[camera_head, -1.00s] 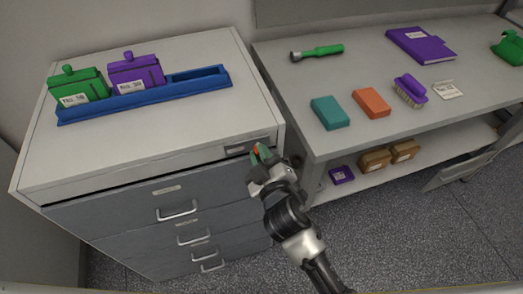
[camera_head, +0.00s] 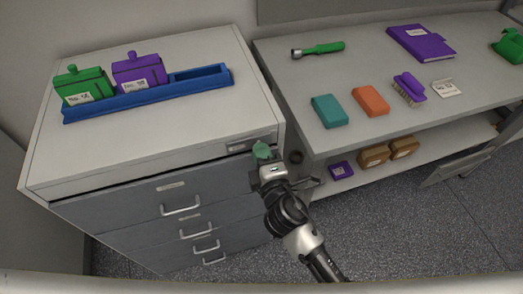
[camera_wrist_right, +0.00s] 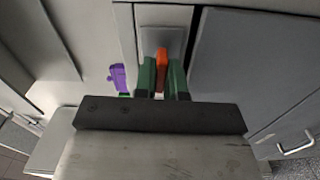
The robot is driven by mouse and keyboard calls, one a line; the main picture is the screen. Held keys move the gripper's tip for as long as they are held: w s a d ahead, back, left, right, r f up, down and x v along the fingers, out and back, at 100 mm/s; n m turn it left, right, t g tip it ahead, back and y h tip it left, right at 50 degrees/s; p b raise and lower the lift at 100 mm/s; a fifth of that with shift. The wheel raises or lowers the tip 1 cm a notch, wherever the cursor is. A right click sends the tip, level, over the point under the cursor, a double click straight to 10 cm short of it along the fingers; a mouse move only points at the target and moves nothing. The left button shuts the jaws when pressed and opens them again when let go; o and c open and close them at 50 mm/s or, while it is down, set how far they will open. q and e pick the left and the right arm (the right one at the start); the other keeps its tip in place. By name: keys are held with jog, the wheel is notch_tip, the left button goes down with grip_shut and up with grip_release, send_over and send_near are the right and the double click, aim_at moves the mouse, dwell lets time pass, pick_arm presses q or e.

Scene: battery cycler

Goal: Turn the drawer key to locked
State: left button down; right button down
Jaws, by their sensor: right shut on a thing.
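The grey drawer cabinet (camera_head: 120,212) stands at the left in the head view. Its lock plate (camera_head: 238,146) is at the upper right of the front. My right gripper (camera_head: 262,152) is at this corner, with its green fingers against the lock area. In the right wrist view, the two green fingers (camera_wrist_right: 162,80) are shut on the orange key (camera_wrist_right: 162,58), one on each side, in front of a grey plate (camera_wrist_right: 178,40). The key is hidden behind the fingers in the head view. My left gripper is not in view.
A blue rack (camera_head: 150,96) with a green and a purple case stands on the cabinet top. The workbench (camera_head: 300,100) at the right holds a green-handled tool, teal and orange blocks and a purple brush. The drawer handles (camera_head: 182,210) stick out below.

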jog(key=shift+n, duration=0.5)
jog(key=c, duration=1.2)
grip_release()
jog(key=b+v, duration=0.2)
jog(key=v, duration=0.9)
jog(key=shift+w, duration=0.1)
